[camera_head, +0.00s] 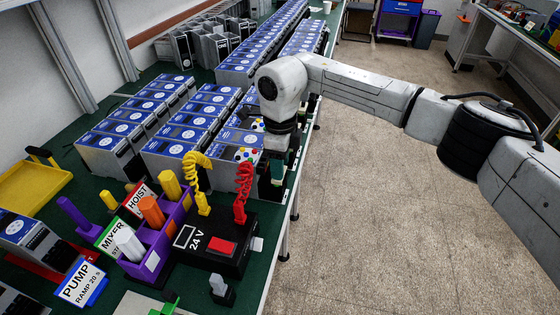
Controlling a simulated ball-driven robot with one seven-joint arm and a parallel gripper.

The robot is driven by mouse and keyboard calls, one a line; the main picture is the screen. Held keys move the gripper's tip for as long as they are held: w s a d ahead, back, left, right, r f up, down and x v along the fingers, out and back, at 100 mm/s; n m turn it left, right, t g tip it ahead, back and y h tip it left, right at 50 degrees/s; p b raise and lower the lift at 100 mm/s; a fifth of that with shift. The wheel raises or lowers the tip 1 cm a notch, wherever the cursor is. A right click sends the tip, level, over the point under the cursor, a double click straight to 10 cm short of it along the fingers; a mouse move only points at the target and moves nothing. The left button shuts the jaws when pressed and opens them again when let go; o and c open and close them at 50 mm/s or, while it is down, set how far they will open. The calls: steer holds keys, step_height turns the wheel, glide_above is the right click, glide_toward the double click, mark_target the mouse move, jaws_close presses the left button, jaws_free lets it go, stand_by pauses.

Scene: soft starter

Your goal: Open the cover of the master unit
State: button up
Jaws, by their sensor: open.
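Rows of grey units with blue and white tops stand on the green bench. Nothing readable here labels one as the master unit. The front right unit (238,139) differs from the others, with coloured round spots on its face beside the red and yellow coiled leads. My gripper (277,168) is open, pointing down at the right side of this unit, near the bench's right edge. My wrist overlaps part of the unit's right side. The fingertips are small and partly hidden, so I cannot tell whether they touch the unit or its cover.
A black 24 V box (217,240) with a red switch stands in front, its coiled leads rising near the unit. A purple holder (160,240) with coloured handles stands left of it. A yellow tray (30,185) lies far left. Open floor lies right of the bench.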

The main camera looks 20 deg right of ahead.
steer(key=shift+f, duration=0.25)
jaws_close()
stand_by(0.3)
